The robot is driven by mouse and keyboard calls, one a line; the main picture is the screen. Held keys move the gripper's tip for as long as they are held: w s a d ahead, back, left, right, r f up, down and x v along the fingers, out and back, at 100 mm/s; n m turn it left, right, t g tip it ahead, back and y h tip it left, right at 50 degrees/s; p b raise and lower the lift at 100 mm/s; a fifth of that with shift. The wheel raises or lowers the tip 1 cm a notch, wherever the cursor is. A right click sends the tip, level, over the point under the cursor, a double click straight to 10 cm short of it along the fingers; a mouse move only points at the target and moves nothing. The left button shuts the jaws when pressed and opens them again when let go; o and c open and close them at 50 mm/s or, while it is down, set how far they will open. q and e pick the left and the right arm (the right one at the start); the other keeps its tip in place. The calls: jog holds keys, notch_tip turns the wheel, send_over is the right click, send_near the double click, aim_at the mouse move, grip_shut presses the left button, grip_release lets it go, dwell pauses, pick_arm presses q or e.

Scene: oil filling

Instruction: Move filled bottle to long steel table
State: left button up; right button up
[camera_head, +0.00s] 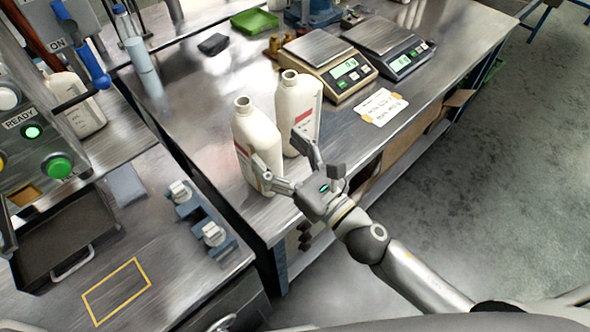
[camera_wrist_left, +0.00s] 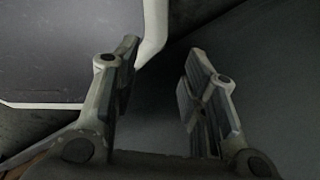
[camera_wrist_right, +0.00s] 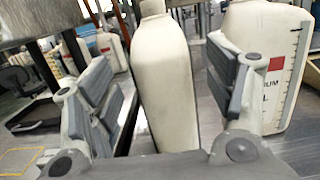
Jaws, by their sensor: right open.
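Two open white bottles stand upright at the near end of the steel table (camera_head: 220,82). The left bottle (camera_head: 250,130) also shows in the right wrist view (camera_wrist_right: 165,80), standing between the fingers with gaps at its sides. The other bottle (camera_head: 297,103), with a red label and scale marks, shows right of the right finger in that view (camera_wrist_right: 268,55). My right gripper (camera_head: 281,155) is open around the left bottle, low on its body. My left gripper (camera_wrist_left: 158,85) is open and empty in the left wrist view; the head view does not show it.
Two scales (camera_head: 327,65) (camera_head: 388,45), a paper card (camera_head: 381,106) and a green tray (camera_head: 255,22) are on the table. A filling machine (camera_head: 40,130) with another white bottle (camera_head: 78,103) stands left. Two white caps (camera_head: 180,192) (camera_head: 213,234) sit in a holder near a yellow outlined square (camera_head: 117,291).

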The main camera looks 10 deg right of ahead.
jog(key=shift+b+v, duration=0.7)
jog(key=shift+v, duration=1.7)
